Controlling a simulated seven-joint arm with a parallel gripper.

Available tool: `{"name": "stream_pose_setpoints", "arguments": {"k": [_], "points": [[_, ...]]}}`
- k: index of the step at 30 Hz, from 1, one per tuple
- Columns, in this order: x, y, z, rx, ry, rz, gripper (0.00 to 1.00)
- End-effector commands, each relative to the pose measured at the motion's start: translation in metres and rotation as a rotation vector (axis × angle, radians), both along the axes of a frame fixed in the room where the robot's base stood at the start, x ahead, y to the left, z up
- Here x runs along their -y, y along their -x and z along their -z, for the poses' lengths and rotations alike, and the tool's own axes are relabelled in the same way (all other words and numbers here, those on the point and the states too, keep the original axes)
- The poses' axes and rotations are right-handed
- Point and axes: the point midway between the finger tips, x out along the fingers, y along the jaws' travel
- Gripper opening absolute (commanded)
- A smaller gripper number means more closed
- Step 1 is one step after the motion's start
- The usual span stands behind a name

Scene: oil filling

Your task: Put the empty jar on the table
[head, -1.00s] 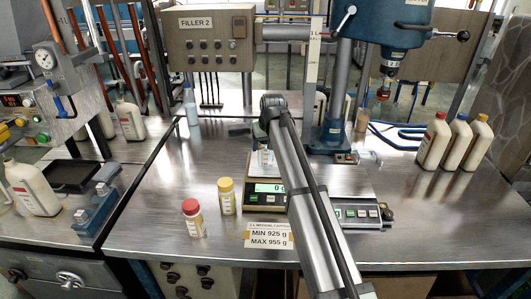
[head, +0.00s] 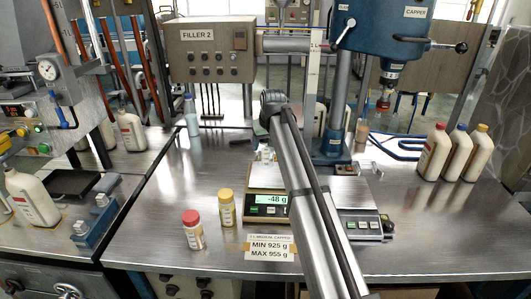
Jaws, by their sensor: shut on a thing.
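The empty jar (head: 265,157) is a small clear shape just left of my arm, over the pan of the left scale (head: 257,188). Only part of it shows. That scale's display (head: 272,199) reads -48 g. My gripper (head: 268,150) is mostly hidden behind my own arm link. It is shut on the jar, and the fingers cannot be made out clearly. The metal table (head: 150,230) has bare space to the left of the scale.
A weight-limit sign (head: 271,246) is in front. A second scale (head: 362,226) stands right of my arm. White capped bottles (head: 455,153) stand farther right.

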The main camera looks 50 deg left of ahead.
Motion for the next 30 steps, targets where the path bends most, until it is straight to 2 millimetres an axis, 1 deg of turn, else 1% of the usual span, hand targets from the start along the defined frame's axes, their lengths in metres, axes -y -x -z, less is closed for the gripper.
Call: {"name": "stream_pose_setpoints", "arguments": {"k": [1,3,9,14,17,20,23,24,26,27,29,30], "points": [[-0.001,-0.001,-0.010,0.000,-0.001,0.000,0.34],[-0.001,-0.001,-0.022,0.001,-0.002,0.000,0.34],[-0.001,0.000,-0.044,0.000,-0.001,0.000,0.34],[-0.001,0.001,-0.050,0.000,0.000,-0.001,0.34],[-0.006,0.010,-0.050,0.000,0.000,-0.012,0.34],[-0.018,0.032,-0.049,0.000,0.000,-0.038,0.34],[-0.035,0.064,-0.047,0.000,0.000,-0.076,0.34],[-0.042,0.079,-0.046,0.000,0.001,-0.094,0.34],[-0.052,0.104,-0.043,-0.001,0.001,-0.122,0.34],[-0.058,0.120,-0.041,0.000,0.001,-0.141,0.34],[-0.066,0.146,-0.038,-0.001,0.001,-0.169,0.34],[-0.071,0.163,-0.036,-0.001,0.001,-0.187,0.34]]}}
